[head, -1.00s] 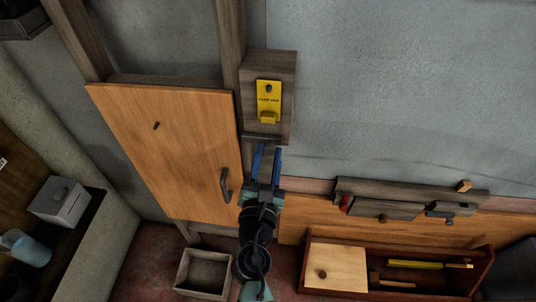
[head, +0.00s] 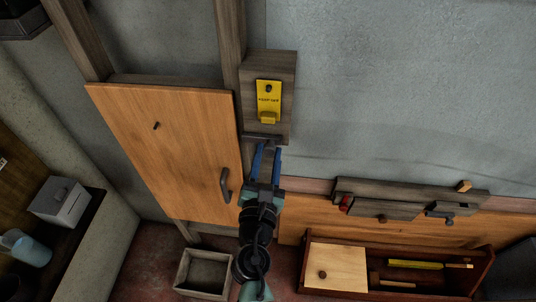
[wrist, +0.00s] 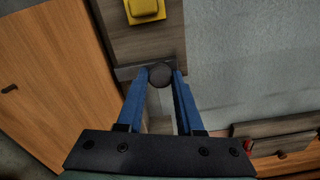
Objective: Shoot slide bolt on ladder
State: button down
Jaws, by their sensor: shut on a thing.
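My gripper (wrist: 161,78) has two blue fingers, and their tips are shut on a dark round knob (wrist: 160,74). The knob stands in front of a narrow dark bar (wrist: 130,71) at the lower end of a grey wooden block, and appears to belong to the slide bolt. In the head view my gripper (head: 266,146) is just below the block, and its fingers hide most of the knob. The wooden upright (head: 230,40) beside the block may be part of the ladder; I cannot tell. How far the bolt is across is not clear.
A yellow labelled piece (head: 268,100) hangs on the block above my gripper. An orange wooden door (head: 170,150) with a dark handle (head: 225,186) is close on the left. A rail with knobs (head: 410,194) and a toolbox (head: 390,294) are at lower right. The upper-right wall is bare.

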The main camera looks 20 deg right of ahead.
aim_at(246, 140)
jog(key=shift+w+a+b, duration=0.15)
jog(key=shift+w+a, duration=0.2)
jog(key=shift+a, duration=0.5)
jog(key=shift+w+a+b, duration=0.15)
jog(key=shift+w+a, duration=0.15)
jog(key=shift+a, duration=0.55)
jog(key=shift+w+a+b, duration=0.15)
jog(key=shift+w+a, duration=0.2)
jog(key=shift+a, duration=0.5)
jog(key=c, duration=0.5)
grip_release()
jog(key=shift+a, duration=0.1)
jog(key=shift+c, duration=0.2)
jog(key=shift+s, duration=0.2)
jog(key=b+v, duration=0.1)
jog(key=v, duration=1.1)
jog(key=shift+s, duration=0.2)
